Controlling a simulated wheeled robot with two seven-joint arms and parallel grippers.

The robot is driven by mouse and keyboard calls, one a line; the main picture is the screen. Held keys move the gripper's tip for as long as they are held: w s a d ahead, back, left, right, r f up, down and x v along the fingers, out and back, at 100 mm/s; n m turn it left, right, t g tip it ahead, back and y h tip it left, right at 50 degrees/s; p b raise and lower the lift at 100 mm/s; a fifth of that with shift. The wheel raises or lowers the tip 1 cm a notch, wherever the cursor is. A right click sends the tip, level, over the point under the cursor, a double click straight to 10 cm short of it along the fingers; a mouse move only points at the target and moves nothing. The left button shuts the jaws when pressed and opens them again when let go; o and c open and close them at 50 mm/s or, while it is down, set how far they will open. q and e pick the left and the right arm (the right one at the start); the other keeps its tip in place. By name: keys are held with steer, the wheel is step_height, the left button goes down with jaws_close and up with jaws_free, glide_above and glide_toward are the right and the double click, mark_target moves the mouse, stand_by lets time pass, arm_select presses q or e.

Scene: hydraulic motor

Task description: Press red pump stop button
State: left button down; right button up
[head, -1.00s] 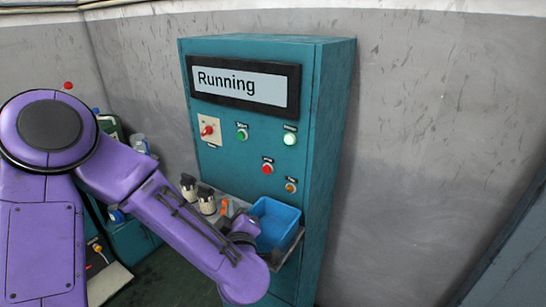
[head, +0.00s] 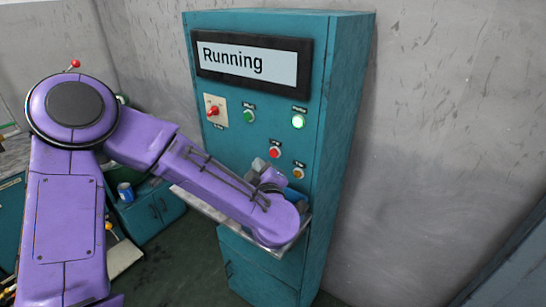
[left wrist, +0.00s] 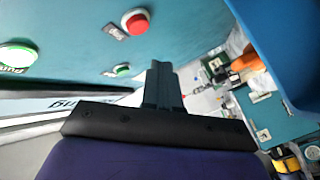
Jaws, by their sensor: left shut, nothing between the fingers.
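The red button (head: 274,152) is on the front of the teal cabinet, below the lit green lamp. It also shows at the top of the left wrist view (left wrist: 136,21), beside its small label. My left gripper (head: 262,165) is close below and left of the red button in the head view, partly hidden by my own arm. In the left wrist view its fingers (left wrist: 163,85) are together and empty. They show apart from the red button in that view; the exact gap to the panel cannot be told. My right gripper is not in view.
The cabinet (head: 345,110) has a display (head: 248,60) reading "Running". A red switch (head: 212,111), a green button (head: 249,116), the lit lamp (head: 298,122) and an amber button (head: 299,174) are nearby. A blue bin (left wrist: 285,45) and a shelf (head: 205,203) are below the panel.

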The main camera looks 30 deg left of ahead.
mark_target(274, 153)
arm_select(q)
steer(key=w, duration=0.2)
steer(key=shift+w+d, duration=0.15)
steer(key=shift+w, duration=0.2)
stand_by(1.8)
steer(key=shift+w, duration=0.4)
steer(key=shift+w, duration=0.35)
stand_by(0.5)
steer(key=shift+s+r, duration=0.1)
steer(key=shift+s+p, duration=0.45)
steer(key=shift+s, duration=0.25)
